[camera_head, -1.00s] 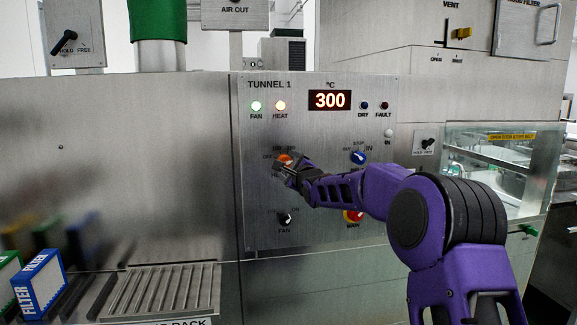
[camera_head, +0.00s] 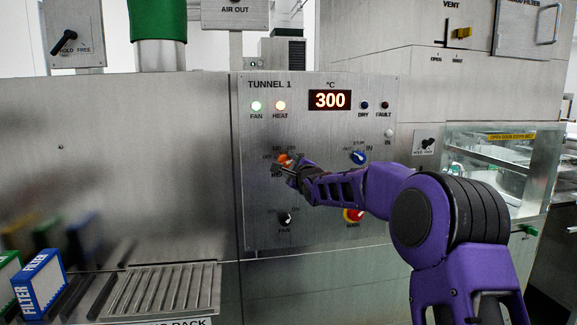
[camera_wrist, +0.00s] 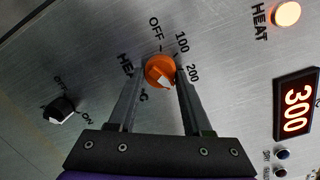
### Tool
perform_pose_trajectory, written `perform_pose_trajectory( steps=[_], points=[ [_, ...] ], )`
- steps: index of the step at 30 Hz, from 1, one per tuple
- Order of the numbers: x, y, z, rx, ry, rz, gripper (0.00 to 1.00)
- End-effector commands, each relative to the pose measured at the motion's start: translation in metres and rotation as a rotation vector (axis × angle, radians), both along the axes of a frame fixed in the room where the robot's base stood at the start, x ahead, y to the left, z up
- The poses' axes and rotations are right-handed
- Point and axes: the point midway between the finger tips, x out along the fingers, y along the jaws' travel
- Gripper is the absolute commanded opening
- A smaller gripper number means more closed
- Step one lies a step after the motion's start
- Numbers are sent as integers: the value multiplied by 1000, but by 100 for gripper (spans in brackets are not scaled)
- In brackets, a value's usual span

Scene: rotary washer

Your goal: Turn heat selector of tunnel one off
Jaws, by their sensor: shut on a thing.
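The tunnel 1 panel (camera_head: 318,200) faces me with a display (camera_head: 330,100) reading 300. Its green fan lamp (camera_head: 256,106) and orange heat lamp (camera_head: 281,106) are lit. The orange heat selector (camera_head: 284,159) is partly hidden by my gripper (camera_head: 284,167) in the head view. In the wrist view the orange selector (camera_wrist: 160,72) sits between the two fingertips of my gripper (camera_wrist: 159,80), which is shut on it. OFF, 100 and 200 are printed around the knob. Its white mark points down and right in that view, away from OFF.
The black fan knob (camera_head: 285,218) is below the selector, and a blue knob (camera_head: 358,157) is to its right. A red button on yellow (camera_head: 354,215) is partly behind my arm. Blue and green filter boxes (camera_head: 40,283) stand at lower left.

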Motion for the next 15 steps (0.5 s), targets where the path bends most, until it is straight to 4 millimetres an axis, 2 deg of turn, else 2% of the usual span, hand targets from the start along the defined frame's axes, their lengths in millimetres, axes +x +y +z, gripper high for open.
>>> perform_pose_trajectory(
  steps=[15],
  points=[
    [0, 1, 2, -433, -125, 1, 0]
  ],
)
